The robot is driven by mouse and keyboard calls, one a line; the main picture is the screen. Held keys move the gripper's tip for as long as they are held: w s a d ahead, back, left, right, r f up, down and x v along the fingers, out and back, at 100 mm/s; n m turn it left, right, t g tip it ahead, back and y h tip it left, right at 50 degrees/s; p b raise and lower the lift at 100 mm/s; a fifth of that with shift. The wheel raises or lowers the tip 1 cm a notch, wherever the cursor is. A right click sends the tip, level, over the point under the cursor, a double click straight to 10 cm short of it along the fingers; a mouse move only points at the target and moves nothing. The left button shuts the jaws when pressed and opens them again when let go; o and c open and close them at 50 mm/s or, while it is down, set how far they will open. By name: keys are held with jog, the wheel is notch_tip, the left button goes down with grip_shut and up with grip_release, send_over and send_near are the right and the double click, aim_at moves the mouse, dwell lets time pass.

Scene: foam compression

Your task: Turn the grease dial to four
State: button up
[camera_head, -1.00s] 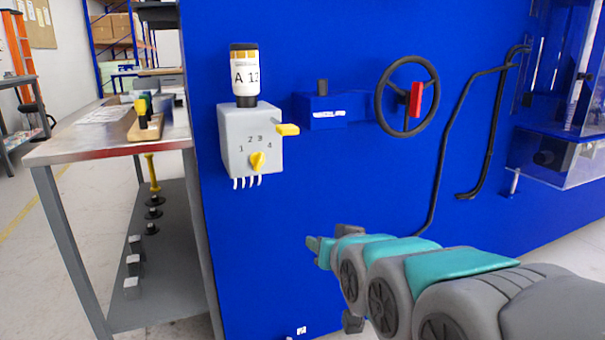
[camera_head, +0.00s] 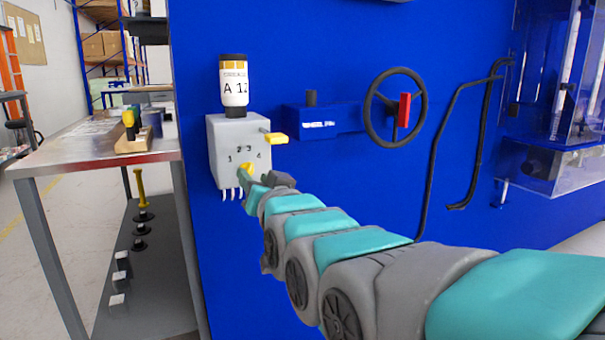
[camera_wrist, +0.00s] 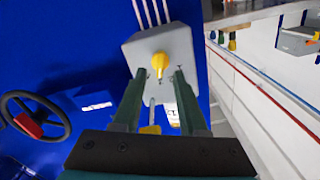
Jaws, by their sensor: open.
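The yellow grease dial (camera_head: 246,169) sits low on the front of a grey box (camera_head: 226,138), among the printed numbers 1 to 4. I cannot tell which number it points at. My gripper (camera_head: 247,181) is at the dial and partly covers it in the head view. In the wrist view, the scene appears turned over and the dial (camera_wrist: 160,63) shows just beyond and between the two fingertips of my gripper (camera_wrist: 160,74). The fingers are open, one on each side. Contact with the dial is not clear.
A grease bottle (camera_head: 234,82) stands on the box, and a yellow lever (camera_head: 275,138) sticks out at its right. A black handwheel (camera_head: 396,76) with a red handle is further right on the blue panel (camera_head: 330,215). A metal table (camera_head: 90,162) stands at the left.

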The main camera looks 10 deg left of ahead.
jog(key=shift+x, duration=1.4)
jog(key=shift+c, duration=0.3)
grip_shut()
